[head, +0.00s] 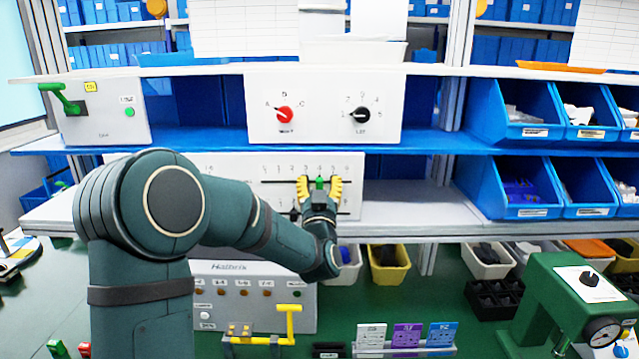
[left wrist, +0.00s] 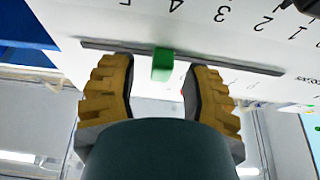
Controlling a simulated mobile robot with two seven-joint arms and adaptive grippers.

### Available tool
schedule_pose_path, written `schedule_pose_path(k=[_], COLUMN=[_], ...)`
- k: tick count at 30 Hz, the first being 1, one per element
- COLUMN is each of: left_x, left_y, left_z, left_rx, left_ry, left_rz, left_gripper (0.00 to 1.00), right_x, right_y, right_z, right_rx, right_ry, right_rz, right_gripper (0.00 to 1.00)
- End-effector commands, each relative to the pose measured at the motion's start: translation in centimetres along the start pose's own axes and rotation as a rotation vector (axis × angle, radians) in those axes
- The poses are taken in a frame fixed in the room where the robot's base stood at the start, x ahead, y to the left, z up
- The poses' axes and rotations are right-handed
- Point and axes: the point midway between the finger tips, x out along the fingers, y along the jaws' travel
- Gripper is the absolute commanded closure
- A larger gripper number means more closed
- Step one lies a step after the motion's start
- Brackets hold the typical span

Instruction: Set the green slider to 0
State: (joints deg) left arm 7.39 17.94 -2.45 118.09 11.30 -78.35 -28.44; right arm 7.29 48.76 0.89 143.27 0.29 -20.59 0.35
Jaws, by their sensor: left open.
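The green slider (head: 319,183) sits on the upper slot of a white panel (head: 352,200), near the 4 of its number scale. In the left wrist view, the green slider (left wrist: 162,65) stands on a grey rail, with digits printed above it upside down. My left gripper (head: 320,184) has yellow fingers, spread on both sides of the slider. In the left wrist view, the open left gripper (left wrist: 159,75) shows gaps between slider and fingers. My right gripper is out of view.
Above stands a panel (head: 386,132) with a red knob and a black knob. A green lever box (head: 100,125) is at upper left. Blue bins (head: 515,105) fill the right shelves. Shelf edges lie above and below the slider panel. A green machine (head: 560,290) stands at lower right.

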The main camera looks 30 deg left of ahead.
Motion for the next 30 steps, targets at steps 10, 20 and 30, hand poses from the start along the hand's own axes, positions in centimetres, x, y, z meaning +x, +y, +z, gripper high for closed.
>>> schedule_pose_path(k=[10, 20, 30], left_x=[0.1, 0.1, 0.0], left_y=[0.0, 0.0, -5.2], left_z=[0.0, -0.1, 0.2], left_rx=[0.0, 0.0, 0.001], left_ry=[0.0, 0.001, 0.01], left_rz=[0.0, -0.001, -0.007], left_gripper=[0.77, 1.0, 1.0], right_x=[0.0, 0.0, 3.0], right_y=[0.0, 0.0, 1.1], right_z=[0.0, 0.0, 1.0], right_rx=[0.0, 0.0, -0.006], right_ry=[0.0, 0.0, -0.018], right_rz=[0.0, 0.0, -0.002], right_gripper=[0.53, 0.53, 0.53])
